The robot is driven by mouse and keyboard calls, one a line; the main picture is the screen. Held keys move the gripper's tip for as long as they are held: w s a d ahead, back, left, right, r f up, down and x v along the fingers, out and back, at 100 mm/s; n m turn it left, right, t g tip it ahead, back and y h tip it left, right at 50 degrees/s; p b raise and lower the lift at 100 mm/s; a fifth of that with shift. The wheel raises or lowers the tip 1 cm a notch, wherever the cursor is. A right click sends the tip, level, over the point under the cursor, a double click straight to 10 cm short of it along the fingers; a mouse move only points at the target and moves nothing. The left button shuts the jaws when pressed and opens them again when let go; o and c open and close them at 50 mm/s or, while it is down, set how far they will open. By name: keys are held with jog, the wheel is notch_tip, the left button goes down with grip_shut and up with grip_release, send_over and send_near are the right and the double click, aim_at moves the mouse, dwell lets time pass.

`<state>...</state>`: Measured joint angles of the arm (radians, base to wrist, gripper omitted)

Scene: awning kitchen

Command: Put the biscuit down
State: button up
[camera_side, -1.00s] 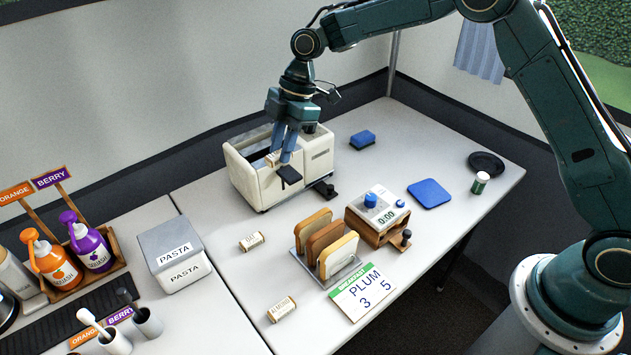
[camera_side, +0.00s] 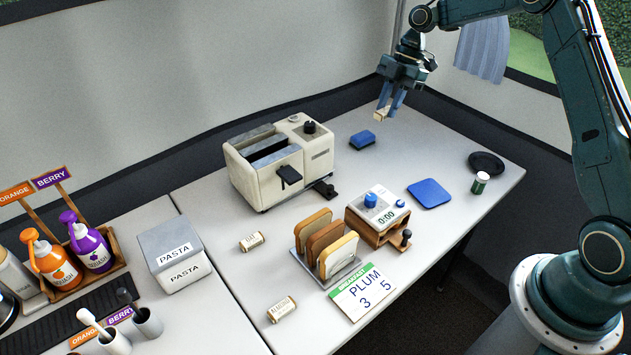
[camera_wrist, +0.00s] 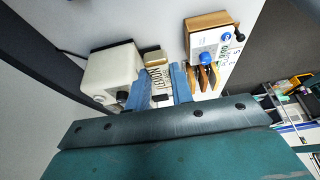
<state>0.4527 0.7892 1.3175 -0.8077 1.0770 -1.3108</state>
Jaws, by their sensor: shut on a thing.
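My gripper (camera_side: 386,104) is shut on a small cream biscuit (camera_side: 381,114), held in the air above the back of the table, to the right of the toaster (camera_side: 262,187) and behind the blue sponge (camera_side: 362,139). In the wrist view, the biscuit, with dark lettering (camera_wrist: 158,76), sits between the two blue fingers of my gripper (camera_wrist: 160,84). Two similar wrapped biscuits lie on the table, one nearer the toaster (camera_side: 251,241) and one nearer the front (camera_side: 281,309).
A toast rack (camera_side: 341,278) with bread slices, a "PLUM 3 5" card (camera_side: 364,292) and a timer box (camera_side: 376,215) stand mid-table. A blue square mat (camera_side: 430,193), a small jar (camera_side: 480,183) and a black dish (camera_side: 487,162) are at right. Bare table surrounds the sponge.

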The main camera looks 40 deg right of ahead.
jog(key=shift+s+d, duration=0.1)
jog(key=shift+d, duration=0.3)
send_over(376, 178)
jog(key=d, duration=0.2)
jog(key=f, duration=1.5)
jog(key=shift+a+f, duration=0.2)
jog(key=shift+f, duration=0.15)
jog(key=shift+f, duration=2.15)
jog(key=shift+f, duration=0.15)
jog(key=o, duration=0.9)
jog(key=shift+o, duration=0.2)
jog(key=v, duration=1.2)
